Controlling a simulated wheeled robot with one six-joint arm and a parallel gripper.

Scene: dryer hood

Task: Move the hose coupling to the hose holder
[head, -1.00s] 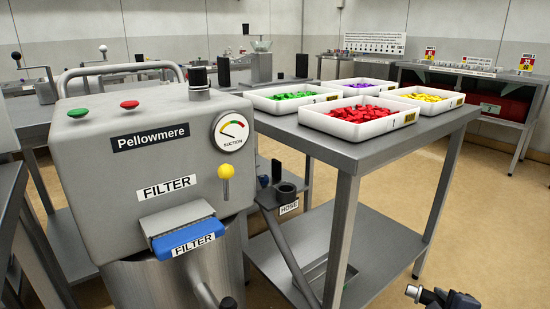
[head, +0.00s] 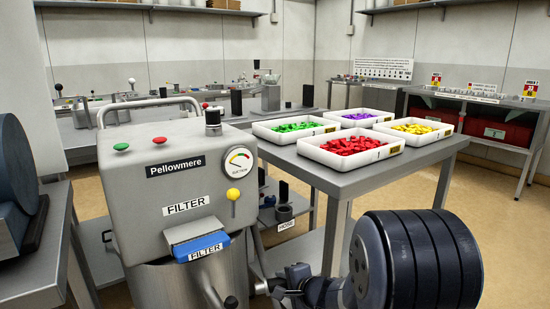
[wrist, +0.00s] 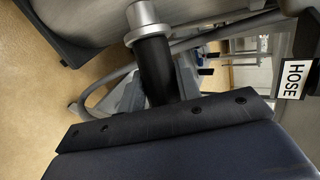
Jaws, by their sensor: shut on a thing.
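The hose coupling (head: 264,287), a black sleeve with a silver end, is held in my gripper (head: 288,284) near the bottom of the head view. The wrist view shows the black sleeve and silver collar (wrist: 155,65) projecting beyond the dark jaw (wrist: 160,127). The hose holder (head: 284,212) is a dark cup on a bracket at the machine's right side, above a HOSE label (head: 286,226). In the head view the gripper is lower than the holder and apart from it. The HOSE label also shows at the right of the wrist view (wrist: 293,80). Part of the coupling is hidden by the jaws.
The grey Pellowmere machine (head: 180,170) has a yellow-knobbed lever (head: 233,196) and a blue filter handle (head: 202,247). A steel table (head: 345,182) with several white trays of coloured pieces stands right of the holder. A dark round object (head: 15,180) stands at far left.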

